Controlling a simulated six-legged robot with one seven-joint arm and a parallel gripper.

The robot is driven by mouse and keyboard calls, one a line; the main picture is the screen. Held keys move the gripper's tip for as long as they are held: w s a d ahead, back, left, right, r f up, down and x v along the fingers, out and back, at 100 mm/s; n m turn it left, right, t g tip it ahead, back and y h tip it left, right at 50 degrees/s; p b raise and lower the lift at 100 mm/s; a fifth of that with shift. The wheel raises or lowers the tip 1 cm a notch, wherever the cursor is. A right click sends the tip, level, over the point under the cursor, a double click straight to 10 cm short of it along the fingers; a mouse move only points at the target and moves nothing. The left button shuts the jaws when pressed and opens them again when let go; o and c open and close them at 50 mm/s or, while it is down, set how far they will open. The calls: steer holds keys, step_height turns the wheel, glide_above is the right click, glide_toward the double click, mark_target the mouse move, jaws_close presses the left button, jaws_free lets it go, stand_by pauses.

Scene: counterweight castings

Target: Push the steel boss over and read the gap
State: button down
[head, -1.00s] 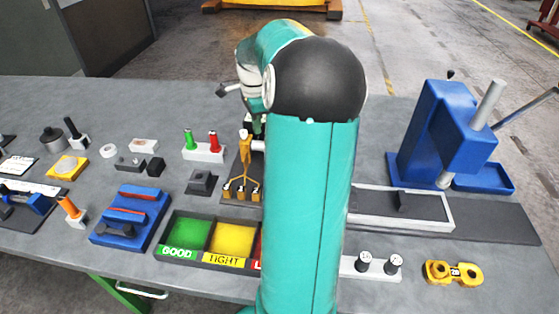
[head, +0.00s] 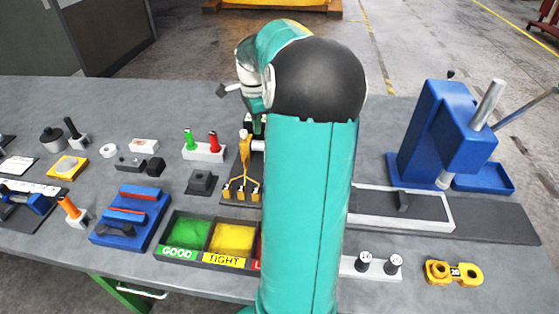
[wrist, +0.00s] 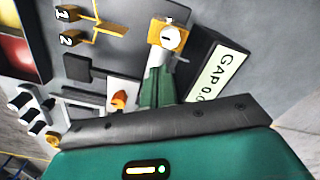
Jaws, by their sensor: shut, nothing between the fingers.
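My gripper (wrist: 160,78) is shut and empty. Its green fingers point at a yellow block with a white round face (wrist: 167,34); I cannot tell whether they touch it. A small grey metal piece (wrist: 178,13) shows just behind that block and may be part of the steel boss, but I cannot tell. A dark box with a white display (wrist: 218,75) reading "GAP 0.0", its end cut off, stands right of the fingers in the wrist view.
A yellow forked stand (head: 243,165) is close left of my arm. A red and green plug holder (head: 204,152) and a tray marked GOOD and TIGHT (head: 209,257) are further left. A blue press (head: 432,140) stands at right. Bench behind the plug holder is clear.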

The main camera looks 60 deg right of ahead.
steer(key=shift+f, duration=1.7)
steer(key=shift+s+d, duration=0.4)
steer(key=shift+s, duration=0.35)
stand_by(1.0)
step_height(320, 180, up, 7)
steer(key=shift+w, duration=0.15)
stand_by(0.7)
steer(key=shift+a, duration=0.15)
stand_by(0.3)
